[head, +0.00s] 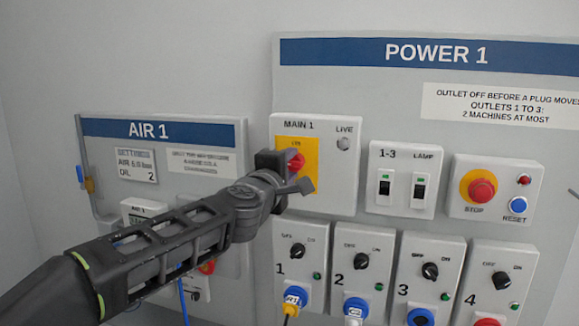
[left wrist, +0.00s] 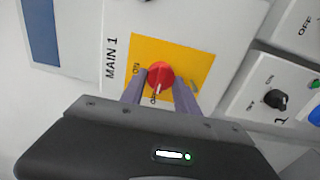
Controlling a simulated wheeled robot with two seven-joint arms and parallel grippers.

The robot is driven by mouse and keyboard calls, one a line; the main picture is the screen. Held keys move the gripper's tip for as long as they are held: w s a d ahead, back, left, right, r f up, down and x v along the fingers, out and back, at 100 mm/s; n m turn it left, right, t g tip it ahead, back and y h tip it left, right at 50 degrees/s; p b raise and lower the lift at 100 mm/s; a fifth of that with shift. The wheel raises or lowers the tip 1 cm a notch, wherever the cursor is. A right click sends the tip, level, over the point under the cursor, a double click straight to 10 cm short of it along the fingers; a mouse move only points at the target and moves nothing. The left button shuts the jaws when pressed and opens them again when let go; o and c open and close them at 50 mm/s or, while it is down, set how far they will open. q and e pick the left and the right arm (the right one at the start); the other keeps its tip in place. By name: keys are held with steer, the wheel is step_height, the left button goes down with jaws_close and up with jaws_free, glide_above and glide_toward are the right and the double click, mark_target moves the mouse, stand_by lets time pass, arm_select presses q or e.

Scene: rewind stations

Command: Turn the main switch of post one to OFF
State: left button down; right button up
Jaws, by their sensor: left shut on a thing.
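The main switch of post one is a red rotary knob (head: 296,159) on a yellow plate on the MAIN 1 box (head: 288,125). My left gripper (head: 285,174) is at the knob and partly covers it in the head view. In the left wrist view the red knob (left wrist: 160,74) sits between the two fingers of the left gripper (left wrist: 160,88), which is shut on it. A pale mark on the knob points down in that picture, towards the OFF label (left wrist: 154,98). The ON label (left wrist: 137,69) lies to the left there. The LIVE lamp (head: 343,143) looks grey and unlit. My right gripper is out of view.
Right of MAIN 1 are two rocker switches (head: 403,188) and a STOP button (head: 481,191). Below are several outlet boxes with black knobs (head: 297,251). The AIR 1 panel (head: 110,165) is at left, partly behind my left arm.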

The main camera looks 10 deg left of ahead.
arm_select(q)
steer(key=c, duration=0.9)
jaws_free()
steer(key=shift+f, duration=0.1)
